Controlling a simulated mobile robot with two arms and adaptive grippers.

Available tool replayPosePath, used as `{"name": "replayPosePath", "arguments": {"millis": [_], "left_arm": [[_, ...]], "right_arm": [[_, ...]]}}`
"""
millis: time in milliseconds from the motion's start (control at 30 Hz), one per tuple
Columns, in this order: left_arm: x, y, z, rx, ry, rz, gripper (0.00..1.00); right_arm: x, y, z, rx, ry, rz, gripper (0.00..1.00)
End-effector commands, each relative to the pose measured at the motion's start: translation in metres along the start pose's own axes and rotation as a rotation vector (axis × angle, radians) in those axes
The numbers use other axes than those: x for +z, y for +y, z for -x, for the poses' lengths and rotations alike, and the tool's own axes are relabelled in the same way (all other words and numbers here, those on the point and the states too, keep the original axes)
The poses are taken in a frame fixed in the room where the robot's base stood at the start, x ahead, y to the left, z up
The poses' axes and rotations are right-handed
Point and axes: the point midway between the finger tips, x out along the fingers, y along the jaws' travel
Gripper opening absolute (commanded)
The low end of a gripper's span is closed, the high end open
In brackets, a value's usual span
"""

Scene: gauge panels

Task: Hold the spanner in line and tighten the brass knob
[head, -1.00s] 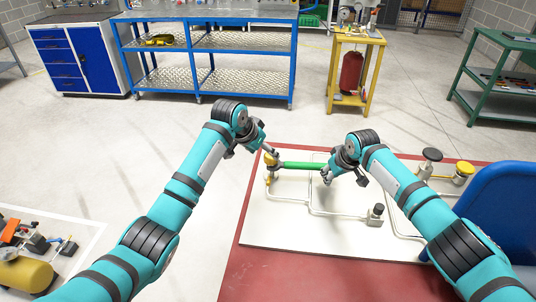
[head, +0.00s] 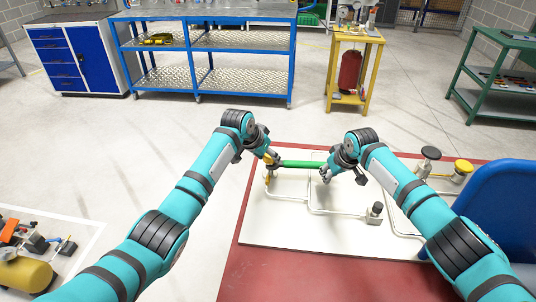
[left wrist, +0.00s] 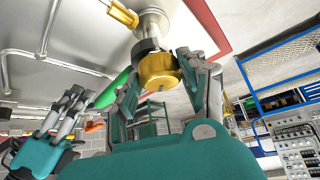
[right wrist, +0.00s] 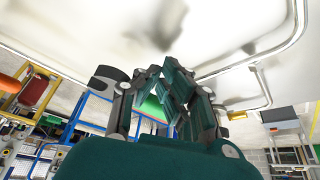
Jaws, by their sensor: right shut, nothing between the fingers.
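The brass knob (left wrist: 159,70) sits on a grey metal fitting in the left wrist view, between the spread fingers of my left gripper (left wrist: 163,72). The fingers stand on either side of it; contact is unclear. In the head view my left gripper (head: 273,158) covers most of the knob. The green spanner (head: 299,165) runs to the right from the knob's fitting, above the white panel (head: 275,230). My right gripper (head: 326,174) is shut and empty at the spanner's right end.
Grey pipes (head: 340,213) and a dark-topped valve (head: 375,212) lie on the panel. A black knob (head: 431,153) and a yellow knob (head: 463,166) stand at its right. A blue rounded thing (head: 505,210) is close to my right arm. The panel's front area is clear.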

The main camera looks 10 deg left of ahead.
Motion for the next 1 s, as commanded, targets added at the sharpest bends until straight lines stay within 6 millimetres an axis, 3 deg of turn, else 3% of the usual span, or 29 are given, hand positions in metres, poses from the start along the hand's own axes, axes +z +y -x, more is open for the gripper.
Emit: {"name": "replayPosePath", "arguments": {"millis": [167,1000], "left_arm": [[0.0001,-0.0004,0.0001,-0.001,0.000,0.000,0.15],[-0.0012,-0.0048,0.0002,0.191,-0.001,-0.279,0.15]], "right_arm": [[0.0000,-0.0001,0.0000,0.000,0.000,0.000,0.00],[-0.0002,0.0001,0.0002,0.000,0.001,0.000,0.00]]}}
